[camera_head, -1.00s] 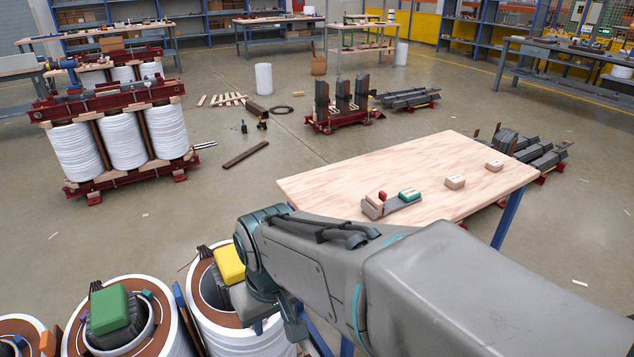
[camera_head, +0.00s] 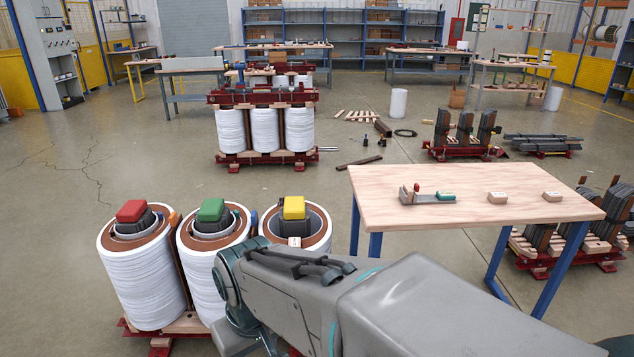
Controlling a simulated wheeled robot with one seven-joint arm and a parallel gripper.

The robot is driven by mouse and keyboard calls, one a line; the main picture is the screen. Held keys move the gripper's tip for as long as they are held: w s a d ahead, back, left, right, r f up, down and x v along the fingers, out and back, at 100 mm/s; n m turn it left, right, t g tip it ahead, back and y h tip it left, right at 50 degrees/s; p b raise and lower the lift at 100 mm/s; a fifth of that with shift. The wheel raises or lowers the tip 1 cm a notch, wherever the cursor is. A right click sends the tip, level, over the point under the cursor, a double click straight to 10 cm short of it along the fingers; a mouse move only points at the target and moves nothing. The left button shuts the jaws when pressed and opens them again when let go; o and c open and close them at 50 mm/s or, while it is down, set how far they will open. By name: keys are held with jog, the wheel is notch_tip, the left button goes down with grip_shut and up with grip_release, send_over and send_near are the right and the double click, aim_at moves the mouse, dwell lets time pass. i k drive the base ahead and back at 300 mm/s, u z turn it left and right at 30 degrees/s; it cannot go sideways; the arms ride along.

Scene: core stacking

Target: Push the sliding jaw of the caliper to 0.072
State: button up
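The caliper (camera_head: 428,198) lies on the wooden table (camera_head: 380,212) in the head view, near the table's left part. It has a grey bar, a beige block with a small red piece (camera_head: 417,188) at its left end, and a teal part (camera_head: 446,196) at its right end, which may be the sliding jaw. Its scale is too small to read. My arm reaches from the lower right toward the coils, apart from the caliper. My gripper is hidden or cut off at the bottom of the view, so its fingers cannot be seen.
Two small wooden blocks (camera_head: 497,198) (camera_head: 551,196) lie right of the caliper. White coils (camera_head: 146,275) with red, green and yellow tops stand left of the table. A core stack (camera_head: 580,235) stands at the table's right. Open floor (camera_head: 110,170) lies at the left.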

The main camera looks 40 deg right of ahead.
aim_at(416, 188)
jog(key=z, duration=0.6)
jog(key=i, duration=0.65)
jog(key=z, duration=1.2)
jog(key=i, duration=0.5)
jog(key=z, duration=0.35)
jog(key=k, duration=0.5)
jog(key=u, duration=0.8)
jog(key=i, duration=0.7)
jog(key=u, duration=0.05)
